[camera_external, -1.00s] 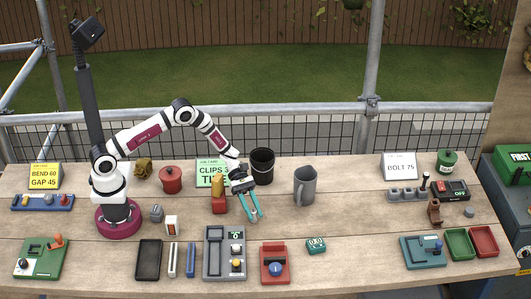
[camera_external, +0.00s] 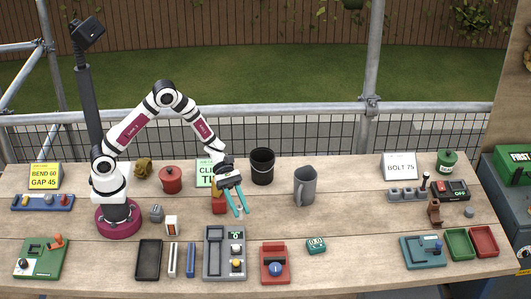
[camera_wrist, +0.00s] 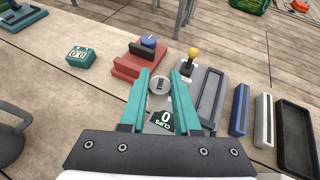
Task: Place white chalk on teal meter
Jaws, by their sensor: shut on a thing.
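My gripper (camera_external: 239,209) has two teal fingers. It hangs over the table in front of the yellow-and-red piece. In the wrist view the fingers (camera_wrist: 164,75) are closed around a pale grey round piece (camera_wrist: 160,85) with a dark slot, seen end-on; I cannot tell if it is the white chalk. A slim white bar (camera_external: 173,260) lies on the table, also in the wrist view (camera_wrist: 263,120). The teal meter (camera_external: 316,246), a small box with a display, stands right of the red device; it is at upper left in the wrist view (camera_wrist: 80,55).
A grey device (camera_external: 212,268) with a yellow-topped stick lies below my gripper. The blue bar (camera_external: 190,260), black tray (camera_external: 149,260) and red device (camera_external: 266,255) flank it. A black bucket (camera_external: 262,167) and grey mug (camera_external: 305,187) stand behind right.

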